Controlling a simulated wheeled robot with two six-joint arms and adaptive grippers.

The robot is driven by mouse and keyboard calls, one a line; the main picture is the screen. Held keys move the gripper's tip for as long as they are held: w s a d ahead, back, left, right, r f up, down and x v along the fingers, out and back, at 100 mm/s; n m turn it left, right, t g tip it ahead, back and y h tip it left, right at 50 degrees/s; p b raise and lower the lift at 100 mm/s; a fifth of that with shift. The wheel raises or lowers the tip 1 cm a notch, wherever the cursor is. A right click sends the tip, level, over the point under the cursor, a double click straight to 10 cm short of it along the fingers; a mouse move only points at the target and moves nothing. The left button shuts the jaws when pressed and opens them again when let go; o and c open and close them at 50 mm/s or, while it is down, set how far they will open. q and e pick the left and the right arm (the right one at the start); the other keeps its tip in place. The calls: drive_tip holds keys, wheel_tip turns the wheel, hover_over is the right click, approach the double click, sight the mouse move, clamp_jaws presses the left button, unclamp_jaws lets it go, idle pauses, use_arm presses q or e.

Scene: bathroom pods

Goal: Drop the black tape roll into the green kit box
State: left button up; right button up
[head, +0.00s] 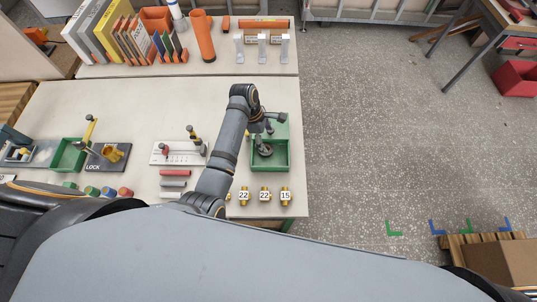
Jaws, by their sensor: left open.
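The green kit box (287,166) is an open tray with a raised lid behind it, near the right edge of the white table. My left gripper (268,129) is open over the back part of the box. A dark round piece (264,150), which looks like the black tape roll, is inside the box, just in front of the gripper. The gripper partly covers it, and I cannot tell whether they touch. My right gripper is out of view.
Numbered brass fittings (264,195) stand in front of the box. A white plate with small handles (179,152) and a LOCK board (106,157) lie to the left. Books and an orange cylinder (203,38) stand on the back table.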

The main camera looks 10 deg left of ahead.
use_arm(q)
drive_tip(key=v, duration=1.2)
idle(0.4)
